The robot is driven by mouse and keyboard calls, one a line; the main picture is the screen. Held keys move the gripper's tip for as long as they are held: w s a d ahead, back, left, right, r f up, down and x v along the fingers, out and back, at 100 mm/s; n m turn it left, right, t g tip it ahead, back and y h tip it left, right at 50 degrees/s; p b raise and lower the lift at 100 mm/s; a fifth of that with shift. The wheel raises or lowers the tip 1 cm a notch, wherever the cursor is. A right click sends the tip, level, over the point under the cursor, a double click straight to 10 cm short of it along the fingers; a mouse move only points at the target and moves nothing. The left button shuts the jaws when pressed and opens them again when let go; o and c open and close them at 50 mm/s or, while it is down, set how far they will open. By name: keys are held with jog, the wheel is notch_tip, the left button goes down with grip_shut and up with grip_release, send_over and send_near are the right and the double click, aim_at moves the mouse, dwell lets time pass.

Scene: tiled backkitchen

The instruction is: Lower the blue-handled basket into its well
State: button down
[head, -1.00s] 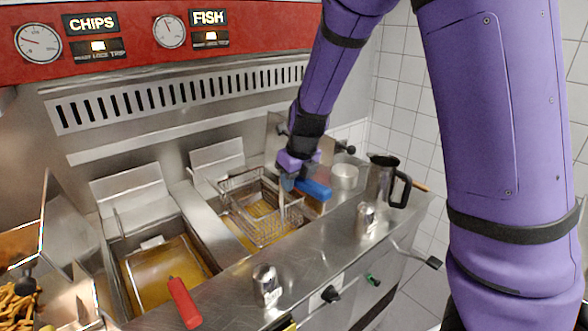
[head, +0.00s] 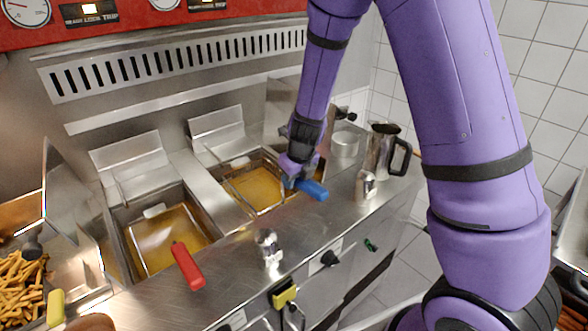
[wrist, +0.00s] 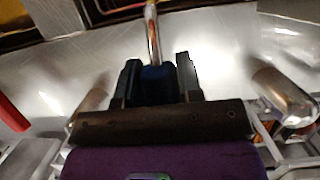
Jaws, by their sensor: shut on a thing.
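The blue handle (head: 311,189) of the basket is held in my gripper (head: 292,177), which is shut on it. In the wrist view my gripper (wrist: 158,82) shows its dark fingers around the blue handle (wrist: 155,73), with a metal rod running forward from it. The basket (head: 262,190) sits down in the right-hand fryer well, its wire rim low around the golden oil. The well (head: 218,178) is the one to the right of the red-handled basket's well. My wrist hides part of the basket's right side.
The red-handled basket (head: 187,266) sits in the left well. Salt-shaker-like metal pots (head: 268,246) and (head: 365,184) stand on the steel counter, with a metal jug (head: 381,158) at right. Chips (head: 20,280) lie in a bay at far left.

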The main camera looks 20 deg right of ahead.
jog(key=shift+f, duration=2.55)
jog(key=c, duration=0.7)
grip_release()
jog(key=shift+v, duration=5.4)
jog(key=shift+s+r, duration=0.1)
